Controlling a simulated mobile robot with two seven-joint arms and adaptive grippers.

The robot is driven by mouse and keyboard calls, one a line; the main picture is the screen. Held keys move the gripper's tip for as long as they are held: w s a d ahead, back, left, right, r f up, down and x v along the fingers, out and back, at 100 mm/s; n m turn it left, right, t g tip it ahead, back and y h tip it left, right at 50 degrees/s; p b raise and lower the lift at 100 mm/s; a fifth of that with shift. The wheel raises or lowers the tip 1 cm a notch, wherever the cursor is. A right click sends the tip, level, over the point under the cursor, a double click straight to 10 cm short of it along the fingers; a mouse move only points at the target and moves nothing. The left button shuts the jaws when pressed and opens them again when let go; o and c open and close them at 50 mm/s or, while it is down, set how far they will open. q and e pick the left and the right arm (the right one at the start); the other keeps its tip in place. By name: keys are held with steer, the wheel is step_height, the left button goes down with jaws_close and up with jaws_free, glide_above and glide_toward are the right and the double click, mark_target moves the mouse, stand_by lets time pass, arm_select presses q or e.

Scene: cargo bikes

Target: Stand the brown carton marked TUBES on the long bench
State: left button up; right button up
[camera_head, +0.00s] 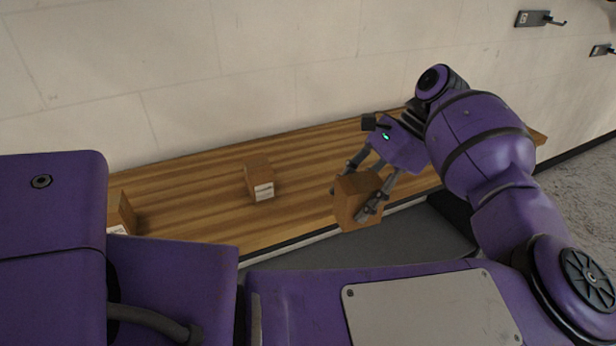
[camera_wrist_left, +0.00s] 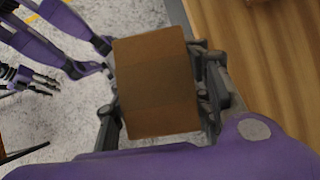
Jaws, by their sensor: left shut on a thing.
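A brown carton (camera_head: 352,199) is held between the fingers of my left gripper (camera_head: 364,196), near the long bench's front edge. The left wrist view shows the carton (camera_wrist_left: 156,85) close up, with plain brown faces and grey floor behind it. No TUBES mark is readable on it in either view. The long wooden bench (camera_head: 208,203) runs along the wall. In the left wrist view its top is at the right, beside the carton. My right gripper (camera_wrist_left: 32,82) shows small at the left of that view, and its opening is unclear.
A small brown carton (camera_head: 258,178) with a white label stands mid-bench. Another brown carton (camera_head: 127,213) is partly hidden at the bench's left. Bare wood lies between them and right of the middle carton. Wall hooks (camera_head: 535,18) are at upper right.

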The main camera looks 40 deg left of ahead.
arm_select(q)
steer(key=w+a+r+m+t+y+b, duration=0.2)
steer(key=a+r+m+t+b, duration=0.15)
steer(key=a+m+b, duration=0.4)
steer(key=w+a+r+m+t+y+b, duration=0.1)
steer(key=w+a+r+m+t+b, duration=0.15)
steer(key=a+m+t+b, duration=0.4)
steer(key=w+f+m+b, duration=0.1)
steer(key=w+f, duration=0.2)
steer(key=w, duration=0.1)
steer(key=w+a+f+m+g+b, duration=0.1)
steer(key=w+f+b, duration=0.1)
steer(key=w, duration=0.3)
steer(key=w+a+f+b, duration=0.1)
steer(key=w+f, duration=0.3)
steer(key=shift+w+f+m+g+b, duration=0.25)
steer(key=shift+f+m+g+b, duration=0.05)
steer(key=shift+f+m+b, duration=0.1)
step_height(320, 180, down, 3)
steer(key=shift+w+a+f+b, duration=0.1)
steer(key=shift+b, duration=0.2)
arm_select(e)
step_height(320, 180, down, 16)
steer(key=w, duration=0.1)
steer(key=shift+d+f, duration=0.2)
steer(key=shift+d, duration=0.2)
steer(key=shift+w, duration=0.1)
